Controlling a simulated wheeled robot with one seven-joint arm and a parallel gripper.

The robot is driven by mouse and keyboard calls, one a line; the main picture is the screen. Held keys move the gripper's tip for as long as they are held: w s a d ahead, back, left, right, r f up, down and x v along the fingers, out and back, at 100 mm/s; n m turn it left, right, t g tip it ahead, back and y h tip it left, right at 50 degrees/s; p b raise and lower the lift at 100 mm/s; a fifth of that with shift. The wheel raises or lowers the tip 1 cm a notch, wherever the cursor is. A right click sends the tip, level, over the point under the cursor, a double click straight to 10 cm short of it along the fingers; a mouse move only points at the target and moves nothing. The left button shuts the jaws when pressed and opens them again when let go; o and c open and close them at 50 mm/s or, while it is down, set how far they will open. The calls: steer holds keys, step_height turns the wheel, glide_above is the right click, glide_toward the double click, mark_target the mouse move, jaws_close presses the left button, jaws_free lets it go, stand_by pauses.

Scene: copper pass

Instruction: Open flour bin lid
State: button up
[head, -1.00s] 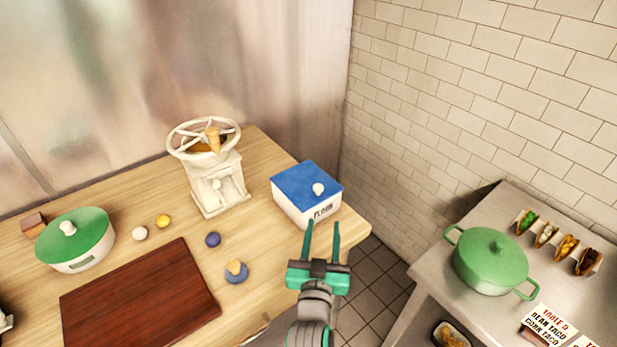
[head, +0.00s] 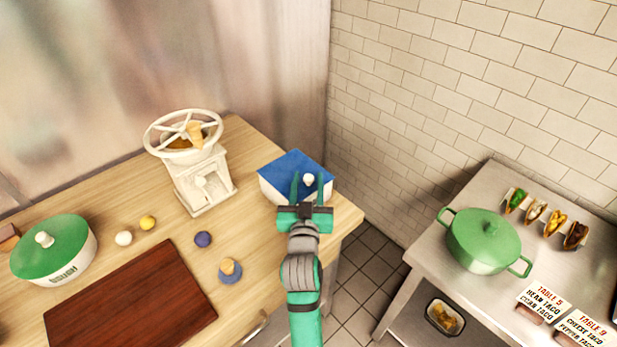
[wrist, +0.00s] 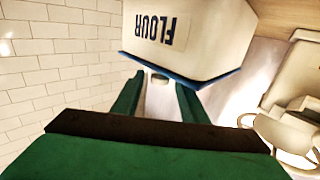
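The flour bin (head: 264,188) is a white box with a blue lid (head: 286,167) and a round white knob (head: 308,180). It stands on the wooden counter near its right end, and the lid is closed on it. My gripper (head: 308,185) is open, with its two green fingers on either side of the knob in the head view. I cannot tell whether the fingers touch the knob.
A white hand mill (head: 204,180) stands left of the bin. A bowl with a green lid (head: 60,240), a dark red board (head: 130,305) and several small balls lie farther left. A steel table (head: 420,270) with a green pot (head: 482,245) stands at right.

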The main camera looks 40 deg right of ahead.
steer(key=shift+x, duration=0.9)
jaws_close()
